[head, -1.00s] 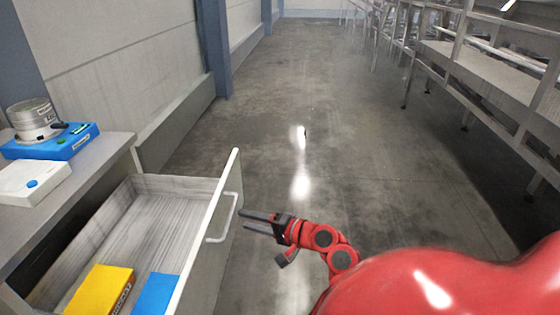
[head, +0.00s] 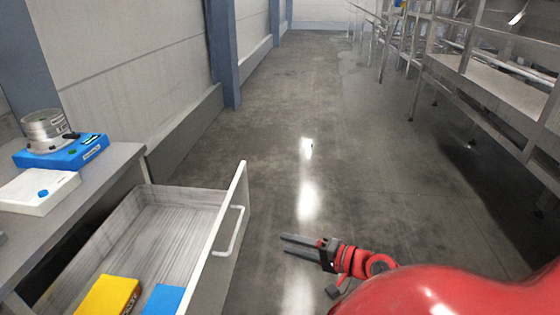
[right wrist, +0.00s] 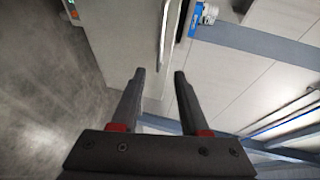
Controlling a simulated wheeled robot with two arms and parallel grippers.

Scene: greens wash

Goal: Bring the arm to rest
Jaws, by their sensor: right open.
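My right gripper (head: 300,246) is open and empty in the head view, over the floor to the right of the open drawer (head: 232,215). Its two dark fingers point left and stand apart from the drawer's handle (head: 232,232). In the right wrist view the two fingers (right wrist: 160,80) are spread with nothing between them, and the handle (right wrist: 164,35) shows beyond them. My red right arm (head: 440,290) comes in from the lower right. My left gripper is not in view.
The open drawer holds a yellow box (head: 107,296) and a blue box (head: 163,299). On the counter (head: 120,160) are a blue device (head: 62,152) with a metal pot (head: 45,127) and a white box (head: 38,190). Metal racks (head: 490,95) stand at right. The floor between is clear.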

